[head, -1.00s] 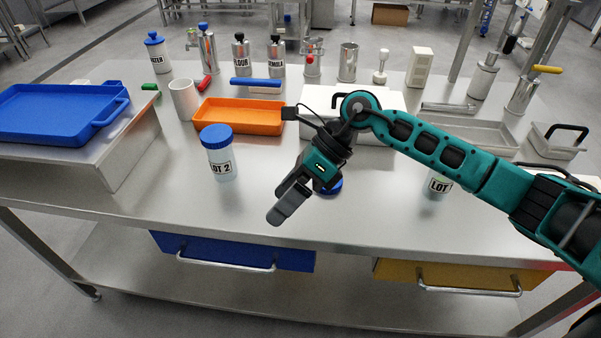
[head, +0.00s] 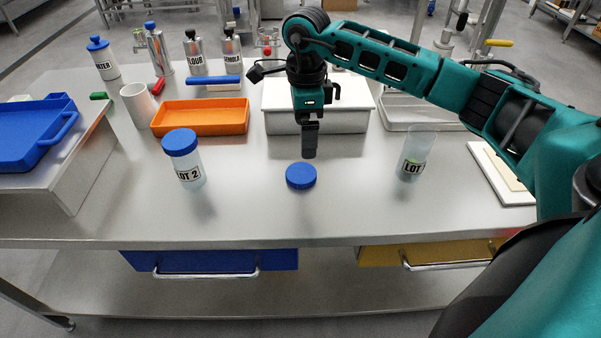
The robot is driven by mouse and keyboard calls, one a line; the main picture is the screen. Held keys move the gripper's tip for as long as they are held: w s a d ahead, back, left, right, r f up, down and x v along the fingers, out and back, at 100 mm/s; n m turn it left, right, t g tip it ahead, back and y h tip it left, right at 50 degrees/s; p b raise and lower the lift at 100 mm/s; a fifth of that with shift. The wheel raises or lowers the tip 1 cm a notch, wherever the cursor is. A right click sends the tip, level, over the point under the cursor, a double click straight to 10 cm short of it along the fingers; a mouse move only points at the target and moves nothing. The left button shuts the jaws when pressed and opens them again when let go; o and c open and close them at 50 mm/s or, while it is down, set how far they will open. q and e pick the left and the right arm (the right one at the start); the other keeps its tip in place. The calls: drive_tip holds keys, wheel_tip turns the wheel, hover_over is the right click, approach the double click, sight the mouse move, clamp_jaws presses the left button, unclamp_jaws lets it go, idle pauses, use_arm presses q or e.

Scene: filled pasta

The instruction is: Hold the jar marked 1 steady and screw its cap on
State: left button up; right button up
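An uncapped clear jar (head: 415,155) stands upright on the steel table at the right. Its label reads "LOT", and its number is not clear to me. A loose blue cap (head: 301,176) lies on the table left of that jar, near the middle. My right gripper (head: 309,153) points down just behind and above the cap, apparently apart from it. I see its fingers edge-on as one narrow shape, so their opening does not show. My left gripper is out of view. A second jar (head: 187,168), marked "LOT 2", stands upright at the left with its blue cap on.
An orange tray (head: 200,130) and a white lidded box (head: 279,122) stand behind. A white mug (head: 138,110) and blue tray (head: 18,165) are at the left. A white board (head: 487,182) lies right of the open jar. The table's front strip is clear.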

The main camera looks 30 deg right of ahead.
hover_over(303, 172)
drive_tip(key=f, duration=0.6)
drive_tip(key=shift+s+f, duration=0.25)
drive_tip(key=shift+s, duration=0.15)
drive_tip(key=f, duration=0.5)
drive_tip(key=shift+w+f, duration=0.1)
drive_tip(key=shift+w, duration=0.25)
drive_tip(key=shift+c, duration=0.5)
drive_tip(key=c, duration=0.9)
drive_tip(key=shift+c, duration=0.2)
wheel_tip(303, 172, up, 20)
drive_tip(key=shift+p, duration=0.35)
